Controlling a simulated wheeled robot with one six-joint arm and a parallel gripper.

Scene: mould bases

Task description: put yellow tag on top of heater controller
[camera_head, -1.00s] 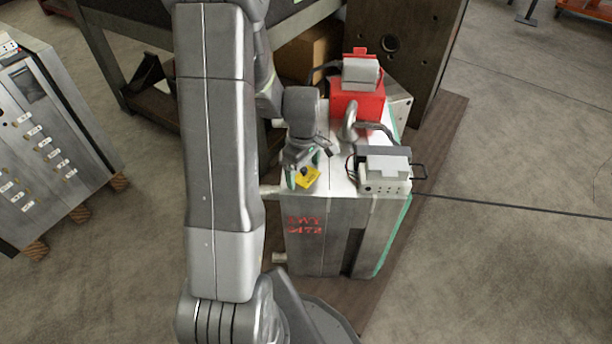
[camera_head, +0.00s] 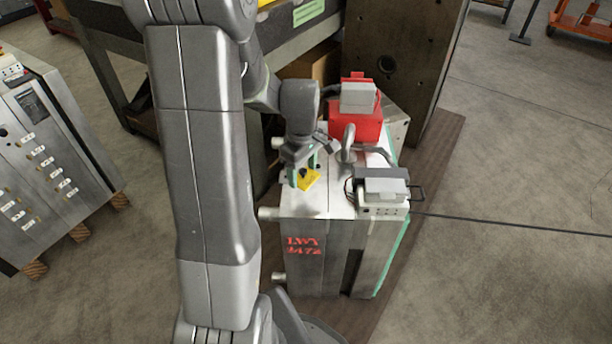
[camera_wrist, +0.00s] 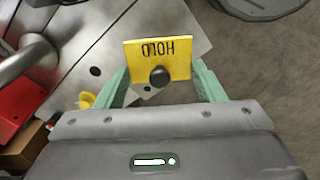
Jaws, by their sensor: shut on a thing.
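The yellow tag (camera_head: 308,180) is in my gripper (camera_head: 303,178), above the left part of the metal mould base's top. In the wrist view the tag (camera_wrist: 180,63) shows upside-down "HOLD" lettering and a black knob, and sits between the green fingers of my gripper (camera_wrist: 162,82). The heater controller appears to be the pale grey box (camera_head: 382,198) with a grey lid and dark side handle, at the mould's front right corner. My gripper is to its left, apart from it. The controller is not seen in the wrist view.
A red box (camera_head: 354,122) with a grey top piece stands behind on the mould base (camera_head: 325,262). A curved metal lifting eye (camera_head: 347,143) rises between it and the controller. A dark workbench (camera_head: 285,45) stands behind. A small yellow ring (camera_wrist: 87,100) lies near the left finger.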

